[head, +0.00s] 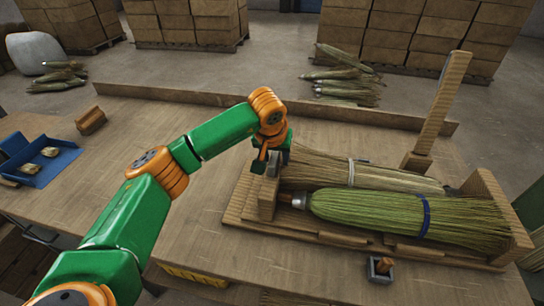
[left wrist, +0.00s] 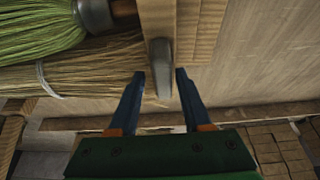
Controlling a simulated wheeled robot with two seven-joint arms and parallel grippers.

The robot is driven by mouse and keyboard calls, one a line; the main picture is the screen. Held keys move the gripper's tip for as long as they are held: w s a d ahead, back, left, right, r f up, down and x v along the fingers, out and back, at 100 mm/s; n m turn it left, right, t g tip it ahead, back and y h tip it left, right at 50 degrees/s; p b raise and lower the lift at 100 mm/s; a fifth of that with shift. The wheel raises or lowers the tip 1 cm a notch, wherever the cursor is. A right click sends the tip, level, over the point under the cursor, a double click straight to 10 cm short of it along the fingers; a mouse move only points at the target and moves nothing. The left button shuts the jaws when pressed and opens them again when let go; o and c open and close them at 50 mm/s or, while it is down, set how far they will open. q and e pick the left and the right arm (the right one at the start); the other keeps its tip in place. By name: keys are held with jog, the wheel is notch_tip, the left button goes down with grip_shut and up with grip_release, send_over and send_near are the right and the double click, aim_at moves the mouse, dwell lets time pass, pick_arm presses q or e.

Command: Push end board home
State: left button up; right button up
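The wooden end board (head: 267,206) stands upright at the left end of the wooden cradle (head: 330,238). A grey metal piece (left wrist: 162,70) shows at the board's end in the left wrist view, where the board (left wrist: 158,18) runs up out of the frame. My left gripper (left wrist: 161,76) is open, its dark blue fingers on either side of the metal piece with a gap on both sides. In the head view my left gripper (head: 266,163) is at the board's far end, partly hiding it. My right gripper is not in view.
A green broom (head: 380,212) with a blue band and a tan broom (head: 325,170) lie in the cradle, right of the board. A tall wooden post (head: 440,105) stands behind. A blue tray (head: 50,163) and a wooden block (head: 91,120) sit at left.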

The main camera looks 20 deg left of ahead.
pick_arm(q)
jog(key=shift+w+d, duration=0.1)
jog(key=shift+d, duration=0.05)
jog(key=shift+r, duration=0.1)
jog(key=b+v, duration=0.1)
jog(key=v, duration=0.6)
